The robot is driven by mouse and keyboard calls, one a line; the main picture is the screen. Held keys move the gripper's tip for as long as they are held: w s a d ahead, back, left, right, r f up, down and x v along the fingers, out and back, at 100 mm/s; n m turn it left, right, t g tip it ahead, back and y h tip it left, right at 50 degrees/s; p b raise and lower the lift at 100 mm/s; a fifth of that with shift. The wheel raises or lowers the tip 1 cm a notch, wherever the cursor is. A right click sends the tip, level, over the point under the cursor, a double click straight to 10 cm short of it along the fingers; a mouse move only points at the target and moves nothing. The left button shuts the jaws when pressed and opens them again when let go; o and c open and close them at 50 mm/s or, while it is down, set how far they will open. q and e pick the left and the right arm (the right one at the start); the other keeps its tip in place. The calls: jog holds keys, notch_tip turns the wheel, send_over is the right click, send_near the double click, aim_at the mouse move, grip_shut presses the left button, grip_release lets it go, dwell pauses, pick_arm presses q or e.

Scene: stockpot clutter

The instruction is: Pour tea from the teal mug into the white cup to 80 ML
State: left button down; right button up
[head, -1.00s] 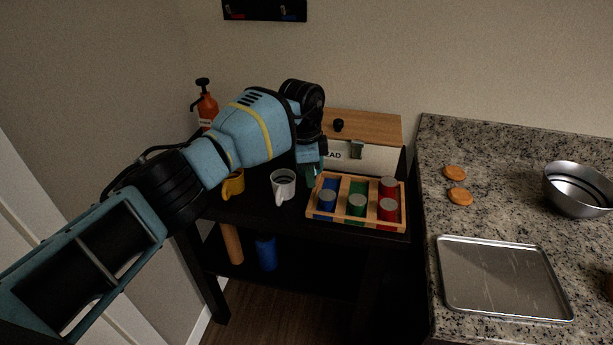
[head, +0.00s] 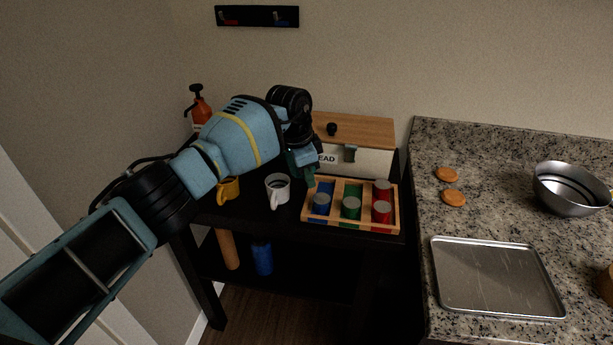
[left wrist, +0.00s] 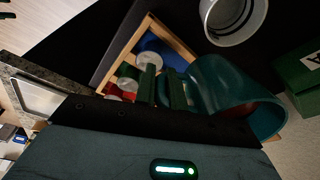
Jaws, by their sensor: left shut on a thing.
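My left gripper (left wrist: 170,88) is shut on the teal mug (left wrist: 222,82), with its fingers at the mug's handle side. In the left wrist view the mug's mouth faces lower right and brownish liquid shows inside. In the head view the gripper (head: 307,176) is just right of the white cup, and the mug is mostly hidden behind the wrist. The white cup (head: 283,193) stands upright on the dark table, its handle towards the front. It also shows in the left wrist view (left wrist: 238,30), apart from the mug. My right gripper is not in view.
A wooden tray (head: 352,228) with blue, green and red cylinders lies right of the cup. A bread box (head: 372,162) stands behind. A yellow mug (head: 229,190) is left of the cup, an orange bottle (head: 200,110) behind it. A granite counter (head: 450,225) is at right.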

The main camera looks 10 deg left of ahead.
pick_arm(q)
jog(key=h, duration=0.1)
jog(key=t+h, duration=0.1)
jog(key=h, duration=0.1)
jog(key=shift+w+d+r+t, duration=0.2)
jog(key=shift+d+r+t, duration=0.1)
jog(key=shift+d+r, duration=0.1)
jog(key=h, duration=0.1)
jog(key=t+h, duration=0.1)
jog(key=h, duration=0.1)
jog(key=shift+w+d+r, duration=0.1)
jog(key=shift+d, duration=0.1)
jog(key=y, duration=0.1)
jog(key=g+y, duration=0.1)
jog(key=y, duration=0.1)
jog(key=g+y, duration=0.1)
jog(key=y, duration=0.1)
jog(key=shift+a+m, duration=0.4)
jog(key=shift+s+a+f+g+y, duration=0.15)
jog(key=shift+a+f+g+y, duration=0.15)
jog(key=shift+y, duration=0.2)
jog(key=shift+s+a+f+g+y, duration=0.1)
jog(key=shift+s+f+g+y, duration=0.1)
jog(key=shift+f+y, duration=0.25)
jog(key=shift+y, duration=0.25)
jog(key=shift+r, duration=0.15)
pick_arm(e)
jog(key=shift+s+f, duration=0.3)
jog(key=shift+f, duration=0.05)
